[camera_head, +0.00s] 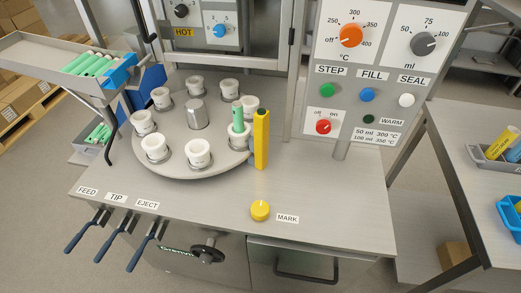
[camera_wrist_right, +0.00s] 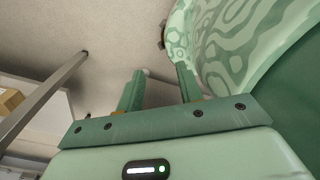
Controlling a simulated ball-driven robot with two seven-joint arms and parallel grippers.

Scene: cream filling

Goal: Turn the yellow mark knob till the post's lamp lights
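The yellow mark knob (camera_head: 260,211) sits on the front of the grey worktop beside the MARK label (camera_head: 288,218). A pale line on its top points roughly away from me. A yellow post (camera_head: 261,140) stands upright behind it, at the right edge of the round turntable (camera_head: 190,168). I cannot make out a lit lamp on the post. Neither gripper shows in the head view. My right gripper (camera_wrist_right: 160,84) shows in the right wrist view with its two green fingers apart and nothing visible between them. The knob is not in that view.
Several white cups stand around the turntable; one by the post has a green tube (camera_head: 238,112) in it. The control panel (camera_head: 370,75) rises behind on the right. Levers (camera_head: 113,234) and a handwheel (camera_head: 207,249) jut from the front. The worktop around the knob is clear.

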